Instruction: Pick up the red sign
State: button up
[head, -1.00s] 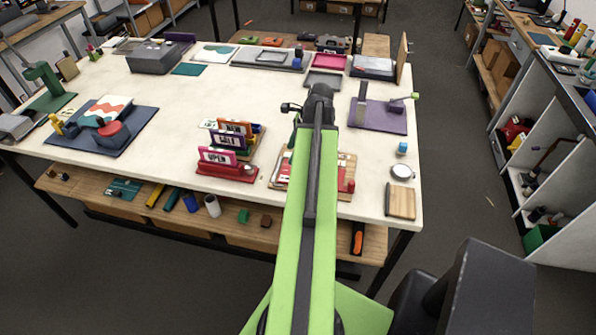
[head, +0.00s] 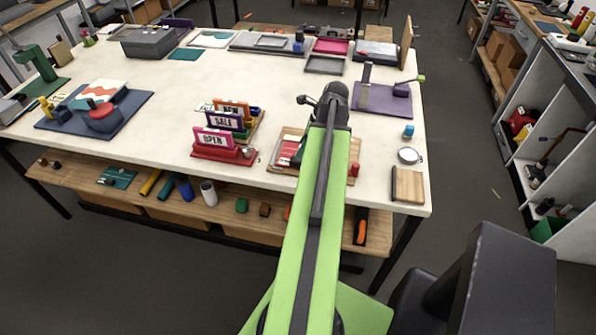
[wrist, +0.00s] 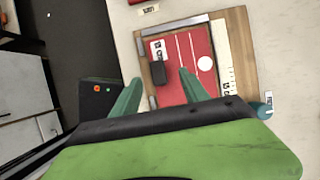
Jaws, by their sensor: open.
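The sign most like a red one is the OPEN sign (head: 214,138), with a pink-red frame and a red base (head: 222,155). It stands upright at the table's front, left of my arm. A purple SALE sign (head: 224,121) and an orange-framed sign stand close behind it. My gripper (wrist: 160,77) is open and empty in the wrist view, its two green fingers apart. It is over a flat red panel (wrist: 189,60) with white marks on a wooden board (wrist: 242,58). A dark block (wrist: 158,71) shows between the fingers. In the head view my arm hides most of the gripper.
The white table (head: 180,90) has clear room at its middle. A wooden block (head: 408,185), a round dish (head: 410,155) and a purple mat (head: 385,98) lie right of my arm. A blue mat (head: 60,122) with a red-topped item lies at the left.

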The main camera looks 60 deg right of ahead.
aim_at(297, 160)
jog(key=shift+w+f, duration=0.2)
jog(key=shift+f, duration=0.45)
jog(key=shift+r, duration=0.1)
jog(key=b+x, duration=0.5)
jog(key=shift+s+a+f, duration=0.25)
jog(key=shift+a+f, duration=0.05)
jog(key=shift+r, duration=0.2)
grip_shut()
